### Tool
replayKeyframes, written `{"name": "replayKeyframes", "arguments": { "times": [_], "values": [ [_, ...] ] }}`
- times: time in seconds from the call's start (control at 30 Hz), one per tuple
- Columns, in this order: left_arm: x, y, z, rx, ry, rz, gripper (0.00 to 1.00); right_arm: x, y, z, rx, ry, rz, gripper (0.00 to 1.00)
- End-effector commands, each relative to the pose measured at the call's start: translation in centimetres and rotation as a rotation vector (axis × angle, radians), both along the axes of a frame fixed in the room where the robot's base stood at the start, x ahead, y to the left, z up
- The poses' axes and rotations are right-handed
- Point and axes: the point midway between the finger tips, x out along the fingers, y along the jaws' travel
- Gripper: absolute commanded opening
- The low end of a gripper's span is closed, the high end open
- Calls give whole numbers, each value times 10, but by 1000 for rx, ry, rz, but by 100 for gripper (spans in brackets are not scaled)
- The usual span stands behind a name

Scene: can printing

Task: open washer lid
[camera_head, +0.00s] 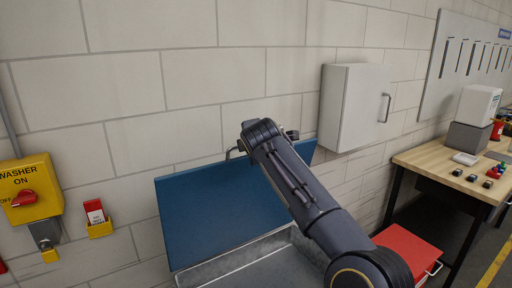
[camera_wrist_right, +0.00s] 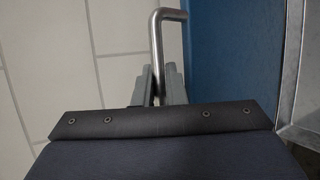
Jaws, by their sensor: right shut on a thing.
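The blue washer lid (camera_head: 205,215) stands raised, tilted back near the wall, above the open metal washer tub (camera_head: 250,268). It also shows as a blue panel in the right wrist view (camera_wrist_right: 218,50). My right gripper (camera_wrist_right: 159,88) is shut on the bent metal lid handle (camera_wrist_right: 157,45) at the lid's edge. In the head view my right arm reaches in from the lower right across the lid, and the handle (camera_head: 232,151) shows just left of the wrist. The fingers are mostly hidden there. My left gripper is not in view.
A yellow washer switch box (camera_head: 32,192) with a red knob is on the wall at left. A small yellow holder (camera_head: 99,222) hangs beside it. A white wall cabinet (camera_head: 350,105) is right of the lid. A wooden workbench (camera_head: 440,165) and red cabinet (camera_head: 405,252) stand at right.

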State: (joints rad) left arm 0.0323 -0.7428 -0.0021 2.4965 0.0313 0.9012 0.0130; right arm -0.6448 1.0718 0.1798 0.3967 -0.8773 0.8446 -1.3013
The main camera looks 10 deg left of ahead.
Motion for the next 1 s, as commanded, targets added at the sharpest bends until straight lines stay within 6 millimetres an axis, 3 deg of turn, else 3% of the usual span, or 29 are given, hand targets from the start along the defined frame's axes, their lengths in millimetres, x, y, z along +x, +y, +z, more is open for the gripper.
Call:
{"name": "replayKeyframes", "arguments": {
  "times": [0.53, 0.57, 0.7, 1.0],
  "values": [
    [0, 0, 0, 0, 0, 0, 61, 2, 2, -1, 0, 4, -2, 0],
    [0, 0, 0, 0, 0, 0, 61, 2, 2, -1, 0, 4, -2, 15],
    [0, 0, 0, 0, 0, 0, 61, 2, 2, 0, 0, 3, -1, 32],
    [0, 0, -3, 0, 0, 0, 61, 0, 1, 0, -1, 3, -1, 32]
  ]
}}
